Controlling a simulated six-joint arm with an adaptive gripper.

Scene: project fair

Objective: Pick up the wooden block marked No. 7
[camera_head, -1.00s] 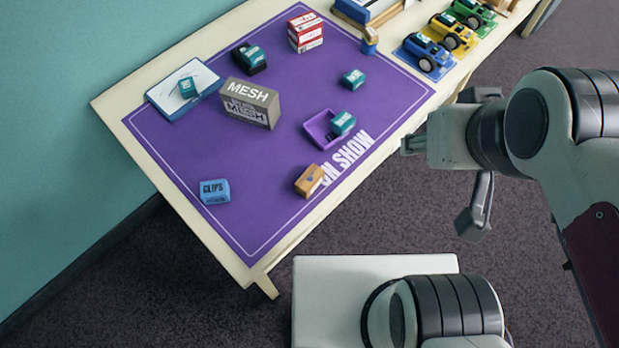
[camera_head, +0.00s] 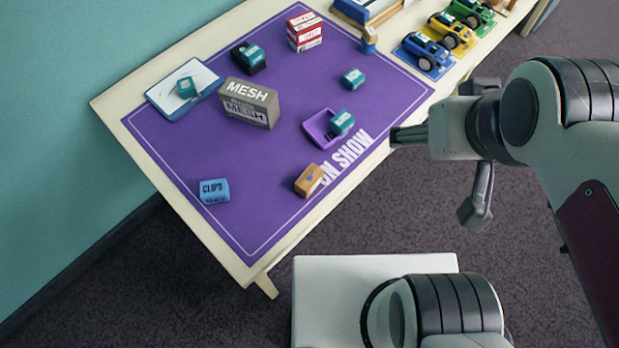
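Several small teal blocks with pale labels show; I cannot read a number on any of them. One teal block (camera_head: 185,88) is on a white-topped blue pad (camera_head: 204,78). Another teal block (camera_head: 250,55) is at a dark holder (camera_head: 240,66). A third teal block (camera_head: 353,78) stands on the purple mat (camera_head: 180,150). One more teal block (camera_head: 342,122) is at a small purple tray (camera_head: 316,127). My gripper (camera_head: 393,137) is at the table's right edge, right of the tray and apart from the blocks. Its fingers are seen edge-on, so their opening is unclear.
A grey MESH box (camera_head: 249,109) stands mid-mat. An orange-brown block (camera_head: 309,180) with a dark mark lies near the front edge. A blue CLIPS box (camera_head: 214,190) is at front left, a red-white box (camera_head: 304,36) at back. Toy cars (camera_head: 427,54) stand at upper right.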

